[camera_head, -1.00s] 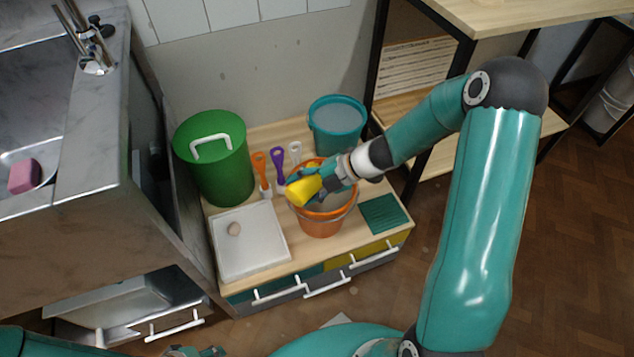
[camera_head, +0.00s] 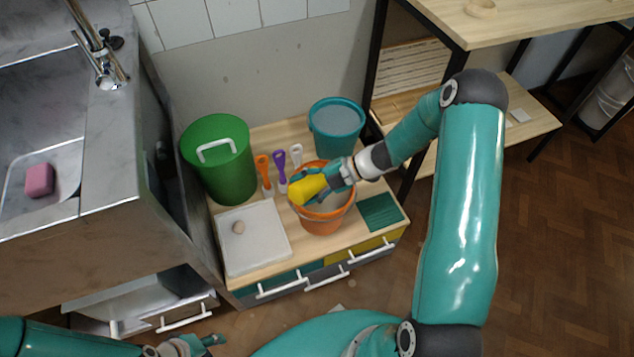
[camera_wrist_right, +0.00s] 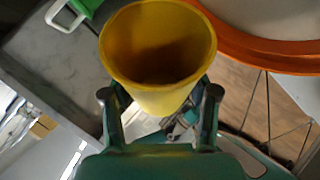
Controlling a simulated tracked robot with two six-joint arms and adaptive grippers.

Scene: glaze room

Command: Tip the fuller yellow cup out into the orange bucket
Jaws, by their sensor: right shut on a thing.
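A yellow cup (camera_head: 306,190) is held tilted on its side above the orange bucket (camera_head: 322,221), over the bucket's left and middle part. My right gripper (camera_head: 327,182) is shut on the cup. In the right wrist view the cup (camera_wrist_right: 150,97) sits between the fingers (camera_wrist_right: 160,105) with its mouth toward the camera; its inside is dark brownish, and I cannot tell how much it holds. The orange bucket's rim (camera_wrist_right: 265,52) shows at the top right there. I see only one yellow cup. My left gripper (camera_head: 205,344) is low at the bottom edge, away from the bench; its jaws are unclear.
A green lidded bin (camera_head: 222,165), a teal bucket (camera_head: 336,128) and several brushes or scoops (camera_head: 280,165) stand behind or beside the orange bucket. A white tray (camera_head: 262,253) and a green ribbed mat (camera_head: 380,211) flank it. A sink with a pink sponge (camera_head: 39,180) is left.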

